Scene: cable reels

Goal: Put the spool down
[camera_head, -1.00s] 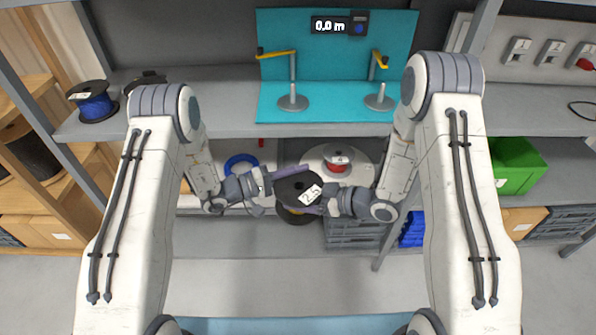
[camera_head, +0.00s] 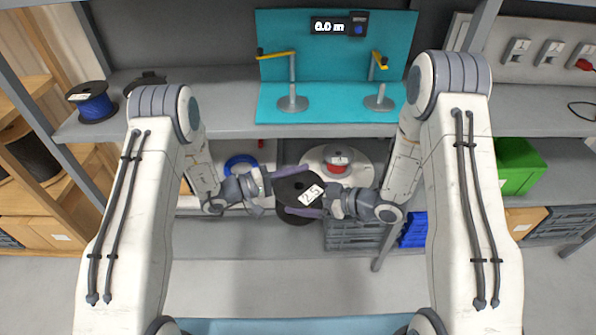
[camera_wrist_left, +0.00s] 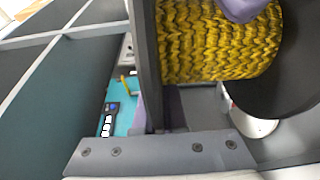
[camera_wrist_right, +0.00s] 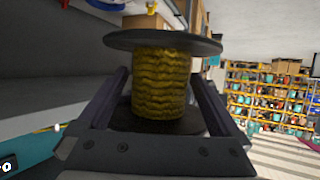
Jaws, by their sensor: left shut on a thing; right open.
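The spool (camera_head: 290,187) has black flanges, yellow cable and a white label reading 2.5. It hangs in the air in front of the shelves, one flange facing up toward the head camera. My left gripper (camera_head: 277,186) is shut on it from the left. In the left wrist view the yellow winding (camera_wrist_left: 215,45) lies against a purple finger. My right gripper (camera_head: 322,203) is open at the spool's right side. In the right wrist view its fingers stand on both sides of the winding (camera_wrist_right: 160,85), with gaps showing. The flange hides part of the fingers.
A teal stand (camera_head: 335,65) with two posts is on the upper shelf (camera_head: 215,100). A blue spool (camera_head: 95,106) stands at left. Grey crates (camera_head: 352,232) and a green box (camera_head: 518,168) are below.

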